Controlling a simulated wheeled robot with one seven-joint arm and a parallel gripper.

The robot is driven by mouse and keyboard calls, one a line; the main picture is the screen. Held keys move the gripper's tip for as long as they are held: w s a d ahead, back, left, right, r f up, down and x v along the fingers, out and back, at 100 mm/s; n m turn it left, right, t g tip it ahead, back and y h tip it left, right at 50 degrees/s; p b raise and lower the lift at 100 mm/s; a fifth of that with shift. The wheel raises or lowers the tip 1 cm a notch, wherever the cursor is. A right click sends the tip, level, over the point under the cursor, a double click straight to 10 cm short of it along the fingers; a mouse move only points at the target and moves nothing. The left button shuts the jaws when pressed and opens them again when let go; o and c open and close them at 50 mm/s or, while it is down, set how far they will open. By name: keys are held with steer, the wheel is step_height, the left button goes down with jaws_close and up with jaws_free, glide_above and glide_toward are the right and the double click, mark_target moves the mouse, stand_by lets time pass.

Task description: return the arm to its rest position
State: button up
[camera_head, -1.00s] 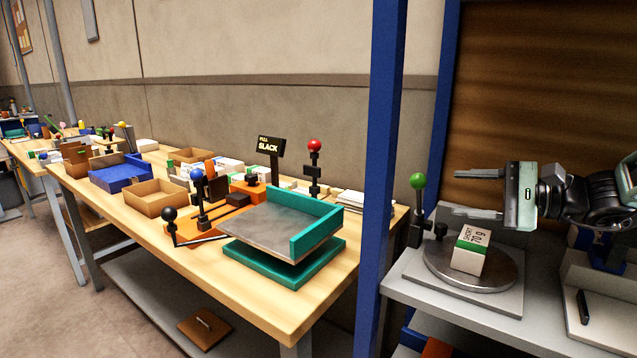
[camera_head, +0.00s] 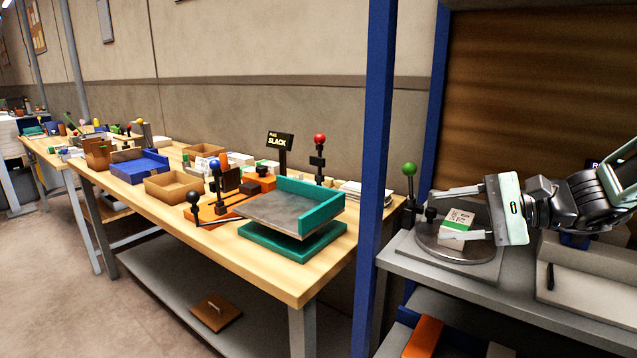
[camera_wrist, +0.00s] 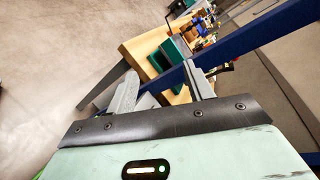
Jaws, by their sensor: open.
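My gripper (camera_head: 462,213) is on the right in the head view, pointing left, with its two fingers apart and nothing seen held between them. It is at the round metal turntable (camera_head: 455,253) on the grey shelf. A small white and green ream (camera_head: 457,222) sits on the turntable, partly hidden behind the near finger. I cannot tell whether the finger touches it. In the wrist view, the fingers (camera_wrist: 162,92) are spread, with the floor, a blue post and the bench beyond them.
A blue post (camera_head: 378,150) stands left of the shelf. A green-knobbed lever (camera_head: 410,180) rises beside the turntable. The wooden bench (camera_head: 290,285) holds a teal tray (camera_head: 325,205), cardboard boxes and a blue bin (camera_head: 140,168). A grey tray (camera_head: 590,285) lies right of the turntable.

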steer(key=s+a+f+n+g+h+p, duration=0.1)
steer(key=s+a+f+n+g+h, duration=0.15)
steer(key=s+a+n+g, duration=0.35)
steer(key=s+a+f+n+h+p, duration=0.1)
steer(key=s+n+h, duration=0.4)
steer(key=s, duration=0.5)
steer(key=s+a+f+n+h+p, duration=0.1)
steer(key=s+n+h, duration=0.4)
steer(key=s, duration=0.6)
steer(key=shift+s+a+f+n+t+h+p, duration=0.25)
steer(key=shift+f+n+t+h+p, duration=0.1)
steer(key=shift+n+p, duration=0.45)
